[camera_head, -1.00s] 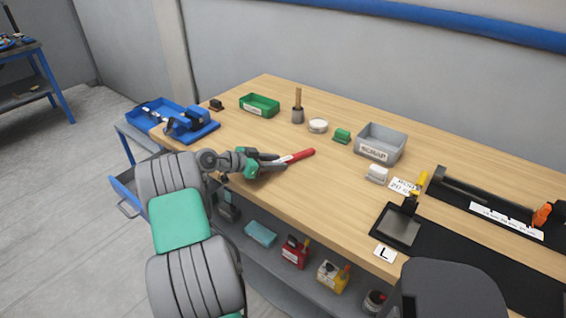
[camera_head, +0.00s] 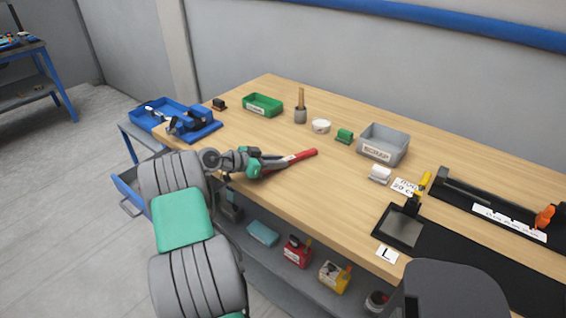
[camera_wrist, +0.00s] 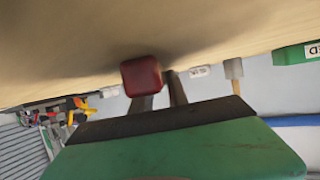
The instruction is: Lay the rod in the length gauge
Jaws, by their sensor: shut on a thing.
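A red rod (camera_head: 303,157) extends from my gripper (camera_head: 283,163) over the wooden bench, near its front edge. In the wrist view, the rod's squarish dark-red end (camera_wrist: 142,75) shows beside the dark fingers of my gripper (camera_wrist: 160,92). The fingers are shut on the rod; its grasped part is mostly hidden. The rod is at or just above the bench top; I cannot tell if it touches. What looks like the length gauge (camera_head: 478,195) is a long dark channel at the right, with a white label strip and an orange part at its right end. It is well apart from my gripper.
A grey scrap bin (camera_head: 384,143), a white block (camera_head: 380,174) and a small green block (camera_head: 344,136) stand between rod and gauge, towards the back. A black plate stand (camera_head: 402,227) is in front of the gauge. A blue vise (camera_head: 193,124) is at left. The bench front-centre is fairly clear.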

